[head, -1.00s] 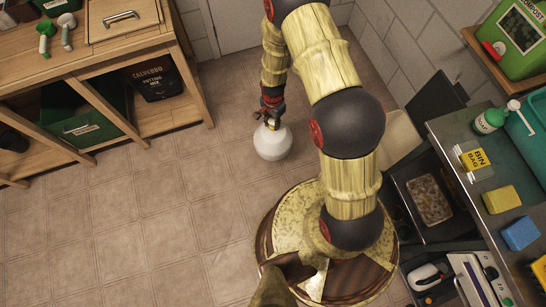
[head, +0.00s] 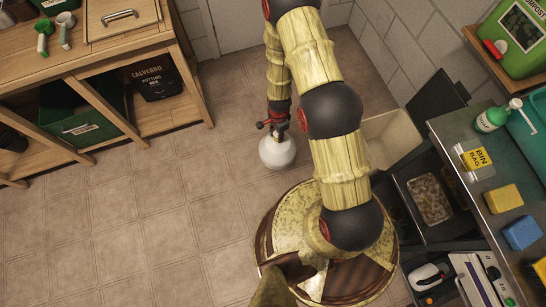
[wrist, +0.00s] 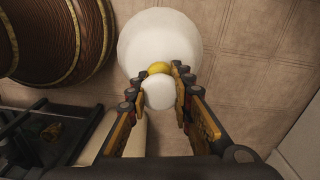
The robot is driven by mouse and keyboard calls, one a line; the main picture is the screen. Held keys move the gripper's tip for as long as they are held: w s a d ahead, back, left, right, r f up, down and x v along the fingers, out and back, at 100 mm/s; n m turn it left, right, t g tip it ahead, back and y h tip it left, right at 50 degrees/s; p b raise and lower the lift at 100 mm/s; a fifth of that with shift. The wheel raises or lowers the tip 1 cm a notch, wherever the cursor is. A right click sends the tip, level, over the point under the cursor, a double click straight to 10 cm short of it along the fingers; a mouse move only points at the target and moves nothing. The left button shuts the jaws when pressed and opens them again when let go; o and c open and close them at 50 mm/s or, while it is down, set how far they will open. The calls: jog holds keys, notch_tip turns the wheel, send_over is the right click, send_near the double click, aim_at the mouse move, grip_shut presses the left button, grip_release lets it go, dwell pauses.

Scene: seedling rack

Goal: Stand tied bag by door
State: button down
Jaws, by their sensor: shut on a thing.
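The tied bag (head: 278,153) is white and round, with a small gathered top and a yellow tie. In the head view it hangs or stands below my gripper (head: 275,125), over the tiled floor; I cannot tell whether it touches the floor. In the wrist view my gripper (wrist: 171,82) is shut on the bag's neck at the yellow tie (wrist: 159,68), with the white body of the bag (wrist: 160,35) beyond the fingers. The door (head: 235,22) is at the top of the head view, beyond a stretch of floor.
A wooden bench (head: 190,75) with shelves stands at the left. An open cream bin (head: 392,135) and a grey counter (head: 465,190) with sponges and a bottle are at the right. The floor (head: 160,180) between is clear.

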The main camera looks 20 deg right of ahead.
jog(key=shift+s+d+f, duration=0.1)
jog(key=shift+s+f, duration=0.05)
jog(key=shift+f, duration=0.15)
jog(key=shift+s+d+f+m, duration=0.15)
jog(key=shift+s+f+m, duration=0.35)
jog(key=shift+f, duration=0.1)
jog(key=s+d+f+m+b, duration=0.1)
jog(key=s+d+f+m, duration=0.1)
jog(key=s+f+m, duration=0.45)
jog(key=shift+n, duration=0.65)
jog(key=w+f, duration=0.2)
jog(key=w+a+f+b, duration=0.1)
jog(key=w+f, duration=0.1)
jog(key=w+a+f+b, duration=0.1)
jog(key=w+f, duration=0.1)
jog(key=w, duration=0.1)
jog(key=shift+w+a+f+b, duration=0.2)
jog(key=shift+w+f, duration=0.55)
jog(key=shift+f, duration=0.15)
jog(key=shift+w+a+f+b, duration=0.2)
jog(key=shift+w+f, duration=0.6)
jog(key=shift+f, duration=0.1)
jog(key=shift+w+a+f+b, duration=0.2)
jog(key=shift+w+f, duration=0.55)
jog(key=shift+f, duration=0.15)
jog(key=shift+w+f, duration=0.1)
jog(key=shift+f, duration=0.15)
jog(key=shift+w+f+b, duration=0.15)
jog(key=shift+f+b, duration=0.6)
jog(key=shift+f, duration=0.95)
